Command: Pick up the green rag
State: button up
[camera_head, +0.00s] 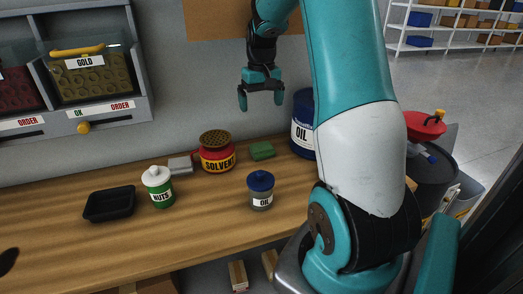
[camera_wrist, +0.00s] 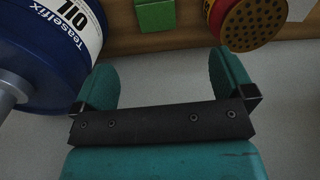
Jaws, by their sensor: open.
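The green rag (camera_head: 262,150) is a small folded block lying on the wooden workbench near the wall, between the solver can and the big blue oil drum. It also shows at the top of the wrist view (camera_wrist: 155,15), partly cut off by the frame edge. My gripper (camera_head: 261,101) hangs above the bench, over the rag's area, with its fingers pointing down and apart. It is open and empty. In the wrist view both teal fingers (camera_wrist: 170,80) are spread, with the rag beyond them.
A red solver can (camera_head: 217,158) stands left of the rag; the blue oil drum (camera_head: 303,135) stands right, partly hidden by my arm. A small oil jar (camera_head: 260,192), a nuts bottle (camera_head: 158,188), a grey block (camera_head: 180,165) and a black tray (camera_head: 109,204) share the bench.

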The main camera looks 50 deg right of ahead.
jog(key=p, duration=0.1)
send_over(264, 150)
jog(key=f, duration=1.2)
jog(key=shift+w, duration=0.2)
jog(key=shift+s+f+p, duration=0.15)
jog(key=shift+f+p, duration=0.65)
jog(key=shift+f, duration=2)
jog(key=shift+c, duration=0.2)
jog(key=c, duration=0.8)
jog(key=shift+c, duration=0.2)
jog(key=shift+r, duration=0.1)
notch_tip(264, 150, up, 20)
jog(key=b, duration=0.1)
jog(key=shift+b, duration=0.4)
